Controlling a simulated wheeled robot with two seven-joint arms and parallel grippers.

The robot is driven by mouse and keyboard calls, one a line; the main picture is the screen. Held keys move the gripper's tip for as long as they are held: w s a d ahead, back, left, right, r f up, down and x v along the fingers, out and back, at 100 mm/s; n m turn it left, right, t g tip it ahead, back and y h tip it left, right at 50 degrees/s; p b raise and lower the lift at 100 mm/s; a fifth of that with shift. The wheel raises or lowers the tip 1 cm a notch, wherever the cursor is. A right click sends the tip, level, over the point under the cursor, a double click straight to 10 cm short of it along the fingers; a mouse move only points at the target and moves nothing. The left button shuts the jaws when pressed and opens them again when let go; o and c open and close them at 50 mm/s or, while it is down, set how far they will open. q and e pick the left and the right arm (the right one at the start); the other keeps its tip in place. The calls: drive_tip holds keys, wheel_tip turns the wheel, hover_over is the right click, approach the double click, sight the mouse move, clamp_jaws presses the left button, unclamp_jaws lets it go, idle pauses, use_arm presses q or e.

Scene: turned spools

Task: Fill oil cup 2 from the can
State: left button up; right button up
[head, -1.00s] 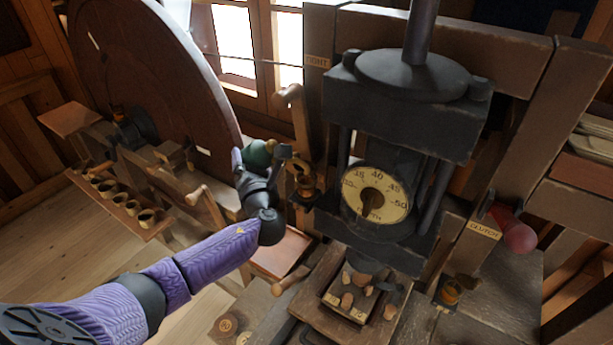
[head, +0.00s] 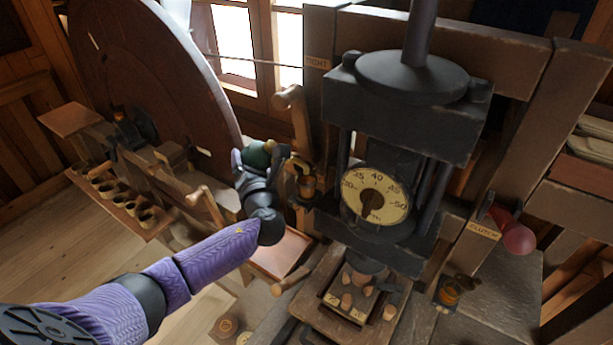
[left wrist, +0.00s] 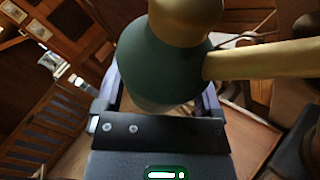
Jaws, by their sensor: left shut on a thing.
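The oil can, with a dark green body and brass top, is held in my left gripper (head: 250,163), beside the left side of the press. In the left wrist view, the can's green body (left wrist: 165,62) sits between the fingers (left wrist: 165,98), and its brass spout (left wrist: 265,60) points right. In the head view the can (head: 258,153) is partly hidden by the gripper. A brass oil cup (head: 307,186) with amber in it stands just right of the gripper; I cannot tell whether the spout touches it. Another amber cup (head: 450,291) stands at the lower right. I cannot read any cup's number. My right gripper is out of view.
The press (head: 405,110) with its dial (head: 376,200) stands right of the gripper. A large wooden wheel (head: 150,70) rises behind at left. A wooden lever (head: 290,98) and a red-knobbed clutch lever (head: 519,239) stick out. A shelf of small pots (head: 118,200) is at left.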

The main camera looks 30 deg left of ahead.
use_arm(q)
drive_tip(key=shift+s+a+r+n+g+h+p, duration=0.1)
drive_tip(key=shift+a+r+n+g+h+p, duration=0.35)
drive_tip(key=shift+p, duration=0.85)
drive_tip(key=shift+a+r+n+g+h+p, duration=0.2)
drive_tip(key=shift+r+n+p, duration=0.35)
drive_tip(key=shift+n+p, duration=0.55)
drive_tip(key=a+r+n+h+p, duration=0.1)
drive_tip(key=n+h+p, duration=0.1)
drive_tip(key=p, duration=0.3)
drive_tip(key=shift+s+r+g, duration=0.1)
drive_tip(key=shift+r+g, duration=0.05)
drive_tip(key=shift+g, duration=0.2)
drive_tip(key=shift+a+r+p, duration=0.1)
drive_tip(key=shift+a+p, duration=0.1)
drive_tip(key=shift+p, duration=0.1)
drive_tip(key=shift+a+n+h, duration=0.15)
drive_tip(key=shift+n+h, duration=0.3)
drive_tip(key=shift+h, duration=0.1)
